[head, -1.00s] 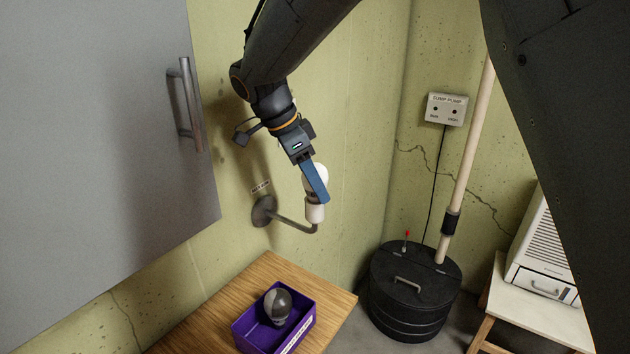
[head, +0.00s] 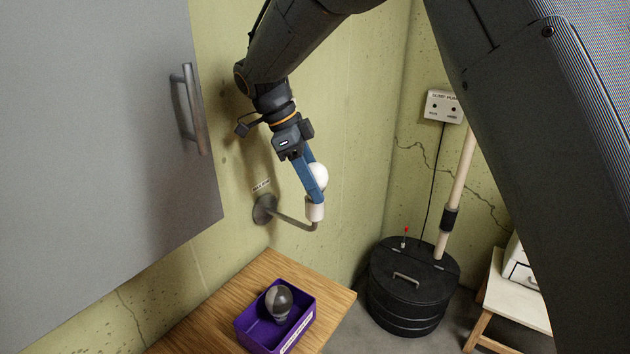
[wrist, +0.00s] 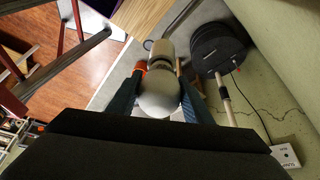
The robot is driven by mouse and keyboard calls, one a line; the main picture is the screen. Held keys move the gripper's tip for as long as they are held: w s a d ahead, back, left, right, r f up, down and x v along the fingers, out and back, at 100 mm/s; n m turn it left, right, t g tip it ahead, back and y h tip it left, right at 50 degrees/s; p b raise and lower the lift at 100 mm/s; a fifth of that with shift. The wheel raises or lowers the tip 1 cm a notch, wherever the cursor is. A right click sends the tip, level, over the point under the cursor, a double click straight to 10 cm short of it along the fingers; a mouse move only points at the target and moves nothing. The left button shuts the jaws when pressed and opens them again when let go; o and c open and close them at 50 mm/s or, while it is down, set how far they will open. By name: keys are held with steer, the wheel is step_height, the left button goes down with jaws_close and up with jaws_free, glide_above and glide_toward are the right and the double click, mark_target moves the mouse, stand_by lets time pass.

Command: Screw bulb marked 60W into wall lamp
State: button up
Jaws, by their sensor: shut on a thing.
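A white bulb (head: 319,177) sits at the mouth of the white socket of the wall lamp (head: 314,211), in line with it. The lamp's bent metal arm comes from a round plate on the wall. My gripper (head: 313,190) is shut on the bulb from above, its blue fingers on either side of the globe. In the wrist view the bulb (wrist: 160,95) lies between the two fingers with the socket beyond it. No 60W mark is readable on the bulb. I cannot tell how deep its base is in the socket.
A purple bin (head: 297,328) holding a dark grey bulb (head: 279,302) stands on a wooden surface (head: 222,312) below the lamp. A grey cabinet door with a handle (head: 188,108) is at the left. A black lidded sump drum (head: 412,300) stands in the corner.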

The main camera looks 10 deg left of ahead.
steer(key=shift+m+g+p, duration=0.75)
steer(key=shift+m+g, duration=0.05)
steer(key=shift+m, duration=1)
steer(key=o, duration=1.1)
